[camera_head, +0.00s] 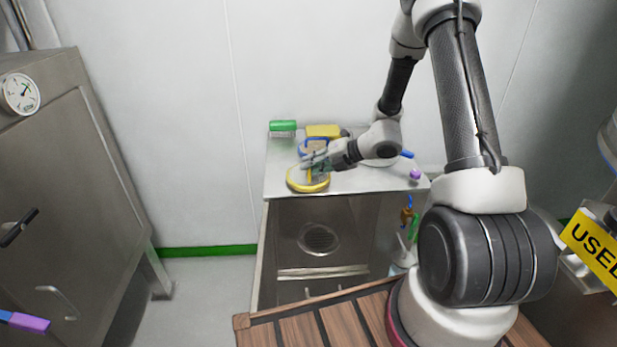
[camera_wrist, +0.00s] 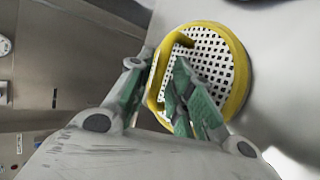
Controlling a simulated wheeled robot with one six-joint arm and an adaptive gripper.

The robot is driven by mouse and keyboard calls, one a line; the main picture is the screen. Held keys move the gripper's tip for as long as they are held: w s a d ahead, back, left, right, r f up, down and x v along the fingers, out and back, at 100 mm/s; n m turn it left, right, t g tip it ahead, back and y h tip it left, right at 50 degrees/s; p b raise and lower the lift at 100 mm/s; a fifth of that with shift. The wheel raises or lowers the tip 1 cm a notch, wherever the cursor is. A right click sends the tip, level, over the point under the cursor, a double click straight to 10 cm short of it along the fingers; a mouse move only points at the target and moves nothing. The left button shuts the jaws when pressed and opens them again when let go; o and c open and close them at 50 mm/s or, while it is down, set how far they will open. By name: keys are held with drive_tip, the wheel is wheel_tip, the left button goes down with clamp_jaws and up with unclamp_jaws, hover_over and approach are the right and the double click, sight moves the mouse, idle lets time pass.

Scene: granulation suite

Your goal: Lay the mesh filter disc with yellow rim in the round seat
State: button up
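The mesh filter disc with yellow rim (camera_head: 292,184) is at the front left of the steel top, under my gripper (camera_head: 313,165). In the wrist view the disc (camera_wrist: 240,62) shows a white perforated face and a raised yellow handle. My gripper (camera_wrist: 160,72) has one green finger on each side of that handle; whether both press on it is unclear. I cannot tell whether the disc touches the top or hangs just above it. A round recess with a dark grate (camera_head: 320,239) lies below, inside the open steel station; I cannot tell if it is the seat.
A blue-rimmed disc (camera_head: 304,148), a green brush (camera_head: 283,126) and a yellow block (camera_head: 323,131) lie behind the disc. A purple item (camera_head: 415,174) is at the top's right. A slatted wooden surface (camera_head: 290,327) is in front. A steel cabinet (camera_head: 60,170) stands left.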

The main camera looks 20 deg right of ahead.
clamp_jaws()
drive_tip(key=shift+r, duration=0.1)
